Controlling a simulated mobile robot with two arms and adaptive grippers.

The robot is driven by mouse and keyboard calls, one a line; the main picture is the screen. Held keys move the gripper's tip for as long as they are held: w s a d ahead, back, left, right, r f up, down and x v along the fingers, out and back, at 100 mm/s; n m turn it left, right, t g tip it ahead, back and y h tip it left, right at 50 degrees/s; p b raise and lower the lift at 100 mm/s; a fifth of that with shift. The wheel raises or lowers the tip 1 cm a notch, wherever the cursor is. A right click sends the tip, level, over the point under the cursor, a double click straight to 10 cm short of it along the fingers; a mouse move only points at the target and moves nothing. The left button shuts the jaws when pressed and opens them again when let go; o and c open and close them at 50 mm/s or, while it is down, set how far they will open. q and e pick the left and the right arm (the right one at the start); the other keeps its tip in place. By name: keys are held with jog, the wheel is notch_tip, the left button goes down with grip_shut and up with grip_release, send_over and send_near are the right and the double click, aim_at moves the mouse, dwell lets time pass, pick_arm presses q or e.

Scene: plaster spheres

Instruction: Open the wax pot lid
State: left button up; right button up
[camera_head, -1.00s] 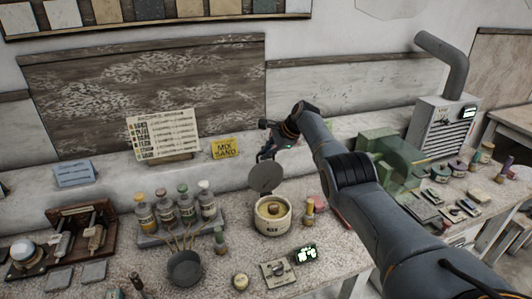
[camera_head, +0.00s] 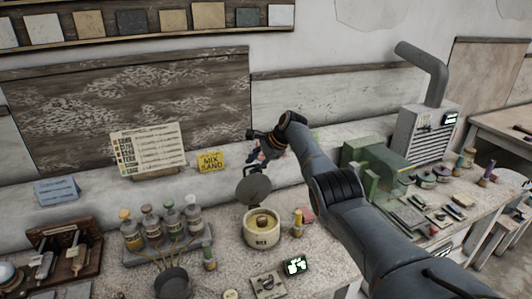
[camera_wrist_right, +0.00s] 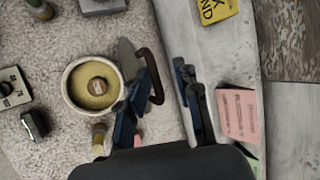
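The wax pot (camera_head: 263,236) is a round cream pot with yellowish wax and a brown round piece in the middle. Its dark round lid (camera_head: 254,187) stands raised at the pot's back edge, and the pot's mouth is uncovered. In the right wrist view the pot (camera_wrist_right: 68,88) is seen from above, with the lid (camera_wrist_right: 127,57) nearly edge-on and a dark curved handle beside it. My right gripper (camera_head: 259,152) is behind and above the lid. In the wrist view its fingers (camera_wrist_right: 163,98) are apart, one close to the lid and handle; contact is unclear. My left gripper is not in view.
Several bottles (camera_head: 150,224) stand in a rack left of the pot, with a dark pan (camera_head: 173,283) in front. A small bottle (camera_head: 297,222) is close on the pot's right. A device with a lit display (camera_head: 296,265) lies in front. A yellow sign (camera_head: 211,161) stands behind.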

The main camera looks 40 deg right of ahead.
jog(key=v, duration=1)
jog(key=shift+s+r, duration=0.25)
jog(key=shift+f, duration=0.1)
